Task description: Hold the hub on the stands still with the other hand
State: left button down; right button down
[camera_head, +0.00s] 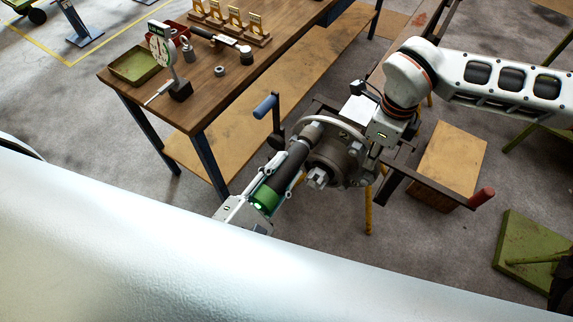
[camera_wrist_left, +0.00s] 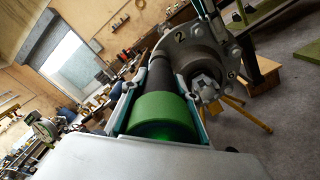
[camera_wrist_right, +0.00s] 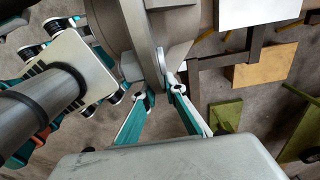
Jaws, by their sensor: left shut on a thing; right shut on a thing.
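The hub (camera_head: 345,155) is a grey-brown round flange with bolts and a nut at its centre, on the stand in the middle of the head view. In the left wrist view the hub (camera_wrist_left: 208,52) shows painted numbers 2 and 6. My left gripper (camera_wrist_left: 157,88) is shut around a dark cylindrical tool with a green end (camera_wrist_left: 162,115). The tool lies in front of the hub face; I cannot tell if its far end touches. My right gripper (camera_wrist_right: 160,88) is shut on the hub's rim (camera_wrist_right: 143,35). In the head view its fingers are mostly hidden.
A wooden bench (camera_head: 215,85) at the upper left holds a dial gauge (camera_head: 162,50), a green tray (camera_head: 135,65) and several small parts. A wooden box (camera_head: 450,160) stands right.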

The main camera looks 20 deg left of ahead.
pick_arm(q)
jog(key=shift+v, duration=1.3)
jog(key=shift+r, duration=0.1)
pick_arm(e)
jog(key=c, duration=2)
grip_release()
jog(key=shift+w, duration=0.1)
jog(key=shift+r, duration=0.1)
